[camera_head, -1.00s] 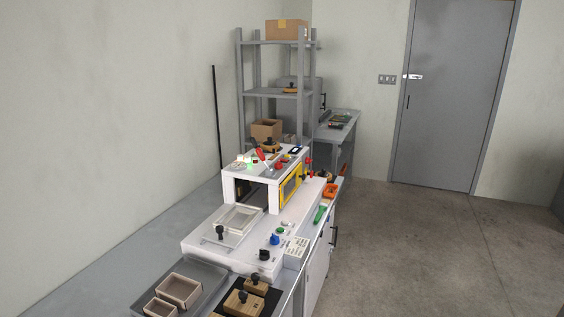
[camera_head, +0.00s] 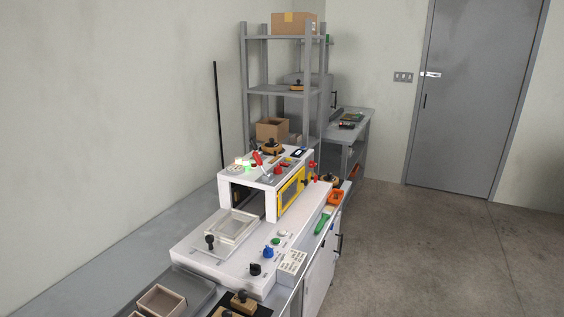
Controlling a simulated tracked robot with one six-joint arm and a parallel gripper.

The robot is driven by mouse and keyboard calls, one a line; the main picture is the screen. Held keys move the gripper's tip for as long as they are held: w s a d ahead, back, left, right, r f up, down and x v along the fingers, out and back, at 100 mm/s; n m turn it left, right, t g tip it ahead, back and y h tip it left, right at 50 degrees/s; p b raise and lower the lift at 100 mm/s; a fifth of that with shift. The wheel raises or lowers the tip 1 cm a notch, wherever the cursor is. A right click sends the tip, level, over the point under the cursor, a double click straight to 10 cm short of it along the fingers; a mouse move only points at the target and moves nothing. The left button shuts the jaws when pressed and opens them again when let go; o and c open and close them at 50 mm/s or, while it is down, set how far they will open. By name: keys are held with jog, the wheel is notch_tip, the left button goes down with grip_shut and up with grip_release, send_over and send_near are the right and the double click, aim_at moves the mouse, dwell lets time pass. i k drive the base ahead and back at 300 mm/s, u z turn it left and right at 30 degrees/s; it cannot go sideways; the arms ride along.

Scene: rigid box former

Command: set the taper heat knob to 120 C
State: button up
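The white box former (camera_head: 211,259) stands on the bench in the middle of the camera_head view. On its right-hand top edge are a black knob (camera_head: 254,269), a blue knob (camera_head: 268,252), a green button (camera_head: 276,241) and a small white control (camera_head: 284,233). Their labels and settings are too small to read, so I cannot tell which one is the taper heat knob or where it points. A white label card (camera_head: 292,262) is beside the black and blue knobs. My gripper is not in view.
The former's raised housing has a yellow-framed side window (camera_head: 291,191). A green-handled tool (camera_head: 322,223) lies along its right edge. A grey tray (camera_head: 190,286) with a wooden box is in front. A shelf rack (camera_head: 284,90) stands behind. The floor (camera_head: 430,255) to the right is clear.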

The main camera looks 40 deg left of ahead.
aim_at(277, 170)
jog(key=z, duration=0.05)
jog(key=i, duration=2.65)
jog(key=u, duration=2.6)
